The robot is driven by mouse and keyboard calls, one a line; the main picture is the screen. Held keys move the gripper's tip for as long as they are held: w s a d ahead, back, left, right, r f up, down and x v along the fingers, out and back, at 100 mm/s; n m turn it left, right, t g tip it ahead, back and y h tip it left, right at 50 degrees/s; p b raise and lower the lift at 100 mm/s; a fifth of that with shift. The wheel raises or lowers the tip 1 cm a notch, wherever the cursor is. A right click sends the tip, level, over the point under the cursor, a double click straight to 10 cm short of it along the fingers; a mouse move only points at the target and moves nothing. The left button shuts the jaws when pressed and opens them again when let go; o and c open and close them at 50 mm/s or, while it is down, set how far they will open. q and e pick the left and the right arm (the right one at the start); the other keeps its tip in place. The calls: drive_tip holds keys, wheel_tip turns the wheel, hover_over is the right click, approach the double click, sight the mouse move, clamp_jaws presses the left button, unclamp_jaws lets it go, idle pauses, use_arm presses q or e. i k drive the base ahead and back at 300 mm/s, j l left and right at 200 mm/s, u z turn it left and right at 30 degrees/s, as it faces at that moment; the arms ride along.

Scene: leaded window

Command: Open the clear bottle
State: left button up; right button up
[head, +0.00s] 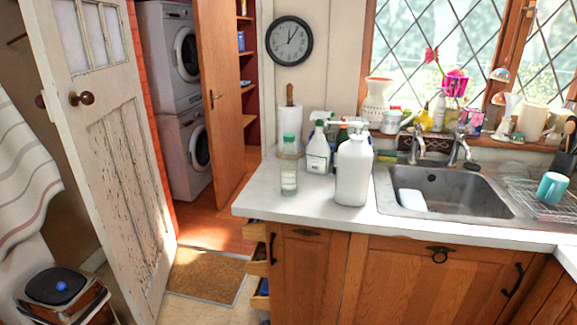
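The clear bottle (289,168) stands upright near the left end of the white counter. It has a green cap (289,138) on its top and shows some pale liquid inside. Neither of my grippers is in the head view.
A large white pump bottle (353,170) stands just right of the clear bottle. A white spray bottle (318,150) and a paper towel roll (290,128) stand behind. The sink (450,190) is to the right. The counter (270,203) is bare in front of the bottle.

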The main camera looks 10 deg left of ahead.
sight(288, 157)
drive_tip(key=i+j, duration=0.85)
drive_tip(key=j, duration=0.15)
